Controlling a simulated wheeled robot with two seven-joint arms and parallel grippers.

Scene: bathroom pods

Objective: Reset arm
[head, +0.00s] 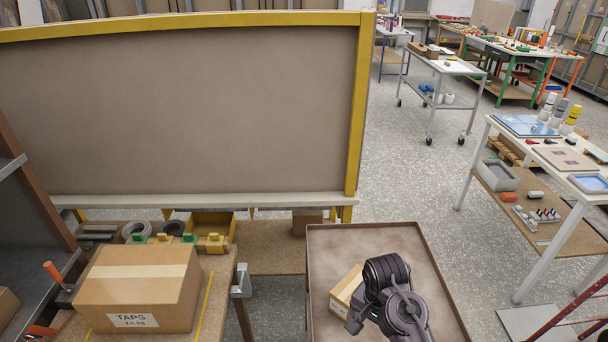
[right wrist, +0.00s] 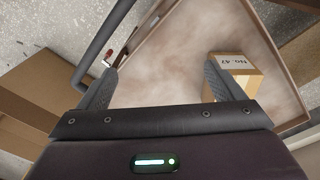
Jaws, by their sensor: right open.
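My right arm reaches in at the bottom of the head view, over a brown tray-like surface (head: 325,240) with a raised rim. In the right wrist view my right gripper (right wrist: 160,82) is open, with nothing between its fingers. A small cardboard box (head: 343,292) lies on that surface beside the arm, which partly covers it in the head view. The box also shows in the right wrist view (right wrist: 238,78), labelled "No. 47", behind and beside the right-hand finger. I cannot tell whether they touch. My left gripper is not in view.
A large taped box labelled TAPS (head: 135,290) stands on a wooden bench at lower left. A yellow-framed board (head: 190,110) rises behind it. A white table (head: 500,130) with tiles and bottles stands at right. Speckled floor (head: 400,180) lies open between.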

